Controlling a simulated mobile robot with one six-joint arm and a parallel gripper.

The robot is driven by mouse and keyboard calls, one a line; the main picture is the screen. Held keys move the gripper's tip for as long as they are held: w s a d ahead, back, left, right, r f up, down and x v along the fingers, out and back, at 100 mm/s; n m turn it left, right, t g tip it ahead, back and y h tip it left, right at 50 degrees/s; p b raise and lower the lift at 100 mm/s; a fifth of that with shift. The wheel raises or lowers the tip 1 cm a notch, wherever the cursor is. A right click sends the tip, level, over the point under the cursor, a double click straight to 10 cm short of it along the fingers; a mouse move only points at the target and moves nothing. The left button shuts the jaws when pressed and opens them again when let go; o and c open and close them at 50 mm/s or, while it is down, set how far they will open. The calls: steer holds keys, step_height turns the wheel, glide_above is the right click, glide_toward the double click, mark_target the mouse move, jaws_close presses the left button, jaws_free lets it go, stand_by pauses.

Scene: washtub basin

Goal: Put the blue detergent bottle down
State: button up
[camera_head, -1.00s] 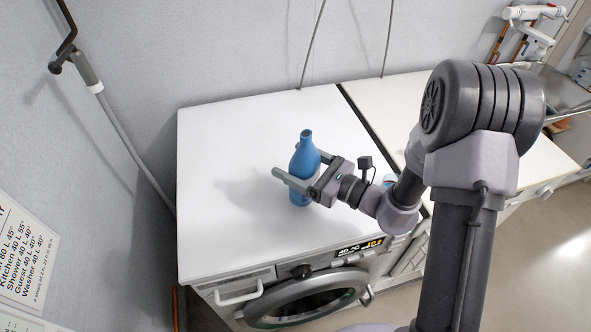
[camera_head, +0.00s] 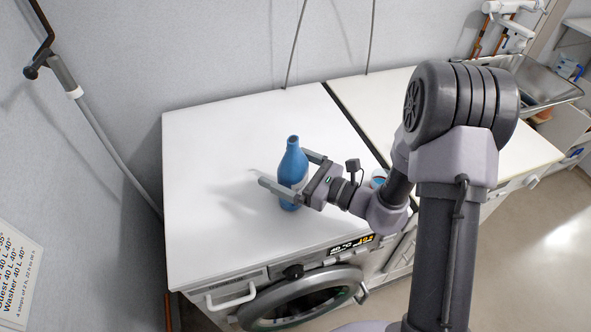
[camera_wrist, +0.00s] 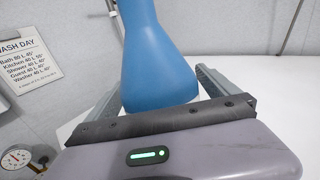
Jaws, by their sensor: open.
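The blue detergent bottle (camera_head: 292,168) stands upright on the white top of the washing machine (camera_head: 215,165), near its front right part. My gripper (camera_head: 287,171) is open, with one finger on either side of the bottle. In the wrist view the bottle (camera_wrist: 155,60) fills the middle between the two fingers (camera_wrist: 158,88), with its top cut off by the picture edge. A gap shows between the bottle and the right finger there. The left finger's distance from the bottle is harder to tell.
A second white top (camera_head: 385,95) lies to the right across a dark gap. A metal sink (camera_head: 535,85) is at the far right. The machine top left of the bottle is clear.

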mark_target(305, 176)
steer(key=p+v, duration=0.1)
steer(key=v, duration=1)
steer(key=shift+d+p, duration=0.1)
steer(key=shift+p, duration=0.3)
steer(key=s+a+r+n+g+h, duration=0.3)
steer(key=s+r+n+g, duration=0.15)
steer(key=s+n, duration=0.3)
steer(key=s+a+r+n+g+h, duration=0.3)
steer(key=s+a+n+g, duration=0.1)
steer(key=s+n+g, duration=0.3)
steer(key=s+d+r+n+t+h, duration=0.3)
steer(key=d+r+n+t+h, duration=0.2)
steer(key=d+r+t+h, duration=0.1)
steer(key=shift+d+r+n+t+h, duration=0.35)
steer(key=shift+d+t+h, duration=0.15)
steer(key=shift+d+t, duration=0.35)
